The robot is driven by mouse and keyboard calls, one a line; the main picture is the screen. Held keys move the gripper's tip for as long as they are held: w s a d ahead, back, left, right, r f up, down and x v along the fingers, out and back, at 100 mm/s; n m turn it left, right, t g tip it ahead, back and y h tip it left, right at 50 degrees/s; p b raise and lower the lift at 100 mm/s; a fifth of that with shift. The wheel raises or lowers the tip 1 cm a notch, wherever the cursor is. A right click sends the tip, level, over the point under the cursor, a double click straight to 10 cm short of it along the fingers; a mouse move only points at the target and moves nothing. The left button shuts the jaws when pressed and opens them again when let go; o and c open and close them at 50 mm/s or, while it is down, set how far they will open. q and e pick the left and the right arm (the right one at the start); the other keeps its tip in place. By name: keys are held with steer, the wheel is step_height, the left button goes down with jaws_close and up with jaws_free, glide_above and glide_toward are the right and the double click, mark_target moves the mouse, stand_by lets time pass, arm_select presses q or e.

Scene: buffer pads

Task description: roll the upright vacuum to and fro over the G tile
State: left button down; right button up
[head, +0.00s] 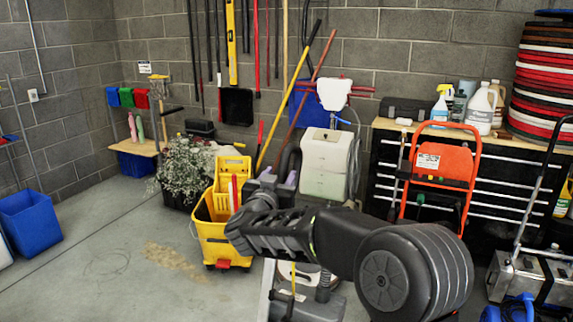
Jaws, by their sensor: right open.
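My right arm reaches in from the lower right, and its black gripper (243,228) is in front of the yellow mop bucket in the picture. The gripper is open, with nothing clearly held between its fingers. A dark grey machine shows partly behind my arm, with a grey base (318,302) below it; it may be the upright vacuum, but my arm hides most of it. I cannot tell whether the gripper touches it. I cannot make out a G tile. My left gripper is not in view.
A yellow mop bucket (213,240) stands left of the gripper. A white tank (325,165) is behind my arm. An orange hand truck (440,172) stands before a black drawer cabinet (490,178). A blue bin (28,217) is at left. The concrete floor at lower left is clear.

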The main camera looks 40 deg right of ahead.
mark_target(286, 164)
steer(key=p+x, duration=0.1)
steer(key=x, duration=0.6)
steer(key=shift+w+d, duration=0.2)
jaws_close()
stand_by(1.3)
